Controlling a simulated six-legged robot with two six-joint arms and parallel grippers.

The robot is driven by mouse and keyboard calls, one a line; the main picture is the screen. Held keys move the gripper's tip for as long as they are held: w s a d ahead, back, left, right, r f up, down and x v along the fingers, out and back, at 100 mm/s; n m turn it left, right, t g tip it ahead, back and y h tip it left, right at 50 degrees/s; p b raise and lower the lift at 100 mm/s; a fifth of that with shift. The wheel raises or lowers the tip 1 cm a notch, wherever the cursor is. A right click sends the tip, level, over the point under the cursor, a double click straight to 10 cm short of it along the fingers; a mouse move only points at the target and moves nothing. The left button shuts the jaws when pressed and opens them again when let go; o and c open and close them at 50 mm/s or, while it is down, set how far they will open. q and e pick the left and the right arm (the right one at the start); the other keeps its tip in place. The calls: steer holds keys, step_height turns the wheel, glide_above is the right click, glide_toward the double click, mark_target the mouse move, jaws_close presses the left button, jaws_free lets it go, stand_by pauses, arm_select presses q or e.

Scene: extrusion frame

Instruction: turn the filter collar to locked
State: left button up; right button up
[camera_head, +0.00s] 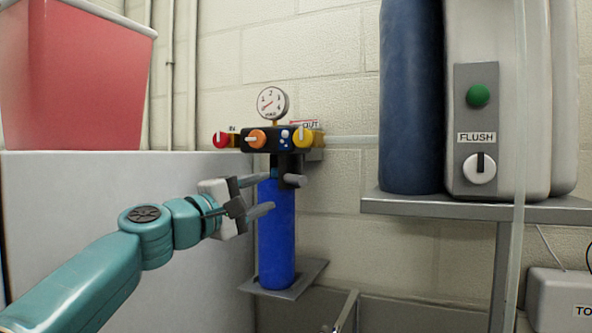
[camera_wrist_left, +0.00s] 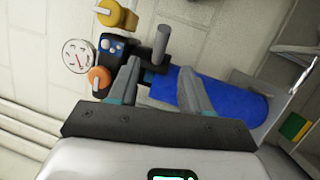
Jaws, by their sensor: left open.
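The filter is a blue cylinder (camera_head: 277,250) hanging upright under a dark valve block (camera_head: 262,139). Its dark collar (camera_head: 287,164) sits at the top, with a grey rod-like handle (camera_head: 295,180) sticking out toward the right front. In the left wrist view the handle (camera_wrist_left: 161,42) stands just beyond the fingertips. My left gripper (camera_head: 268,192) is open, its fingers pointing at the upper part of the filter from the left. In the left wrist view the fingers (camera_wrist_left: 158,72) appear on either side of the collar area; contact cannot be told. No lock marking is readable. My right gripper is not in view.
A pressure gauge (camera_head: 272,103), red knob (camera_head: 221,139), orange knob (camera_head: 256,138) and yellow knob (camera_head: 303,138) crowd above the collar. A grey plate (camera_head: 301,281) lies below the filter. A shelf (camera_head: 470,207) holds a dark blue tank (camera_head: 410,100) at right.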

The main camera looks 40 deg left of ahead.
mark_target(293, 180)
arm_select(q)
steer(key=w+p, duration=0.1)
steer(key=w, duration=0.2)
steer(key=w+r+p, duration=0.1)
steer(key=w+p, duration=0.1)
steer(key=w, duration=0.1)
steer(key=w+r+p, duration=0.1)
steer(key=w+p, duration=0.1)
steer(key=w, duration=0.2)
steer(key=shift+d, duration=0.35)
steer(key=shift+w, duration=0.15)
steer(key=shift+w+f, duration=0.15)
steer(key=shift+w, duration=0.15)
steer(key=shift+s, duration=0.15)
jaws_close()
